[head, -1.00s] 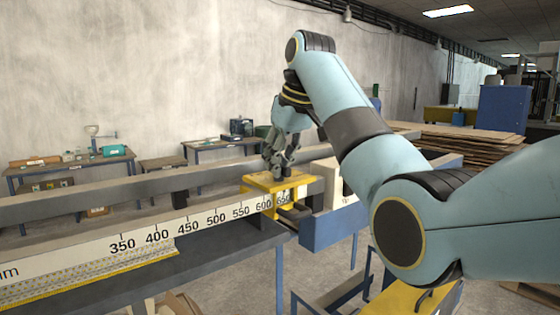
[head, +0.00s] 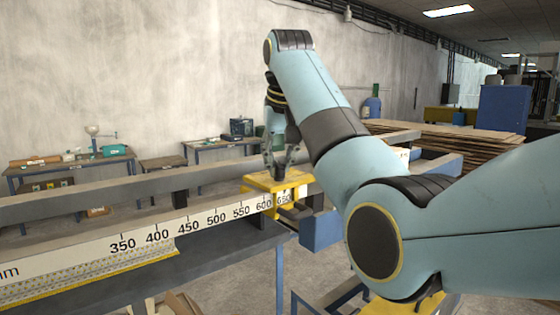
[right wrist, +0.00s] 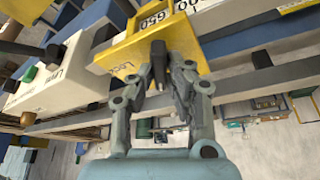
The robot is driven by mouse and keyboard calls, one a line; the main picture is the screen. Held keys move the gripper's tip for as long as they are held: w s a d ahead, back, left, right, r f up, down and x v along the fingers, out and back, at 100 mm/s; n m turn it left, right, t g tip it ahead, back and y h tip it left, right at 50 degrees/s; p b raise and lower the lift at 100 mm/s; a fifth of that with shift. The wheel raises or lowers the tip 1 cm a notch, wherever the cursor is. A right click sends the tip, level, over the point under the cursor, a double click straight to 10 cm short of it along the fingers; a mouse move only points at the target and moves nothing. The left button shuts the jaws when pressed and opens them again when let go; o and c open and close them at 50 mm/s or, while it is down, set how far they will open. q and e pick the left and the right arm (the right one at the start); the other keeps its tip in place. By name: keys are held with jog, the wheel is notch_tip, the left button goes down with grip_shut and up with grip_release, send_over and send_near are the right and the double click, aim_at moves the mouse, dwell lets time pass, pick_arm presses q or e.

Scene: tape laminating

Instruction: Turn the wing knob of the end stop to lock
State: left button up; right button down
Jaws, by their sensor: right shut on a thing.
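The yellow end stop (head: 262,185) sits on the ruled rail near the 600 and 650 marks in the head view. It also shows as a yellow block (right wrist: 130,56) at the top of the right wrist view. Its dark wing knob (right wrist: 158,62) stands up from the block, between my fingers. My right gripper (head: 279,174) points down at the end stop from above. In the right wrist view its fingers (right wrist: 160,80) are shut on the knob, one on each side. The head view hides most of the knob behind the fingers. My left gripper is in neither view.
The ruled rail (head: 190,226) runs from the left to the end stop. A long grey beam (head: 120,191) runs behind it. A workbench with tools (head: 75,162) and stacked boards (head: 450,140) stand farther back.

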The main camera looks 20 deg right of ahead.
jog(key=m+h, duration=0.1)
jog(key=m, duration=0.2)
jog(key=m+g+h, duration=0.1)
jog(key=m, duration=0.2)
jog(key=shift+a, duration=0.15)
jog(key=m+g, duration=0.1)
jog(key=m, duration=0.2)
jog(key=m+g+h, duration=0.1)
jog(key=m, duration=0.2)
jog(key=shift+w+m+h, duration=0.15)
jog(key=shift+m+h, duration=0.15)
jog(key=c, duration=1.3)
grip_release()
